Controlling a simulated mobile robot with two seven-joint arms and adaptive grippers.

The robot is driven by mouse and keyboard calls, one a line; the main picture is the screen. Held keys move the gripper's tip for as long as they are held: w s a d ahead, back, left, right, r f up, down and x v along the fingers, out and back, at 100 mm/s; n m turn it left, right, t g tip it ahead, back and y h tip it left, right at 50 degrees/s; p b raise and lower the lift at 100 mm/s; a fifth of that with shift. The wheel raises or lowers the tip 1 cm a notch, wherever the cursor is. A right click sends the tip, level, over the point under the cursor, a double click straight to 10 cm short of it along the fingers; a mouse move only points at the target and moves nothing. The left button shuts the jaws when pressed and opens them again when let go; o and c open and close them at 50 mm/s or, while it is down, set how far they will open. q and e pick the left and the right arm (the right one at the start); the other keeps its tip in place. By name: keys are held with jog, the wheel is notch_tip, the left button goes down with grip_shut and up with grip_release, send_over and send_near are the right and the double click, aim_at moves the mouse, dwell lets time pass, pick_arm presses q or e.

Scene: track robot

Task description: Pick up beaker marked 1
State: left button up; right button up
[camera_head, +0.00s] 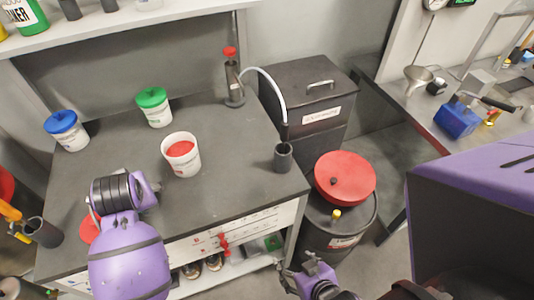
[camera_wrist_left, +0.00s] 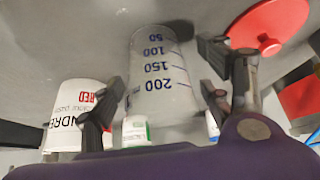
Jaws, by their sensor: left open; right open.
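A clear beaker (camera_wrist_left: 160,65) with blue graduations from 50 to 200 shows in the left wrist view. No mark "1" can be read on it. My left gripper (camera_wrist_left: 162,94) is open, with one finger on each side of the beaker in that view; I cannot tell whether either finger touches it. In the head view the beaker cannot be made out, and my left arm covers that part of the bench (camera_head: 225,135). My right gripper (camera_head: 298,270) is open and empty, low in front of the bench.
A white tub with red contents (camera_head: 181,155), a green-lidded tub (camera_head: 154,107) and a blue-lidded tub (camera_head: 67,131) stand on the bench. A red lid (camera_wrist_left: 262,25) lies near the beaker. A dark cup (camera_head: 283,158) is at the right edge, beside a red-topped drum (camera_head: 345,178).

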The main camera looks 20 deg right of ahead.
pick_arm(q)
jog(key=c, duration=1.2)
jog(key=shift+w, duration=0.1)
jog(key=shift+c, duration=0.2)
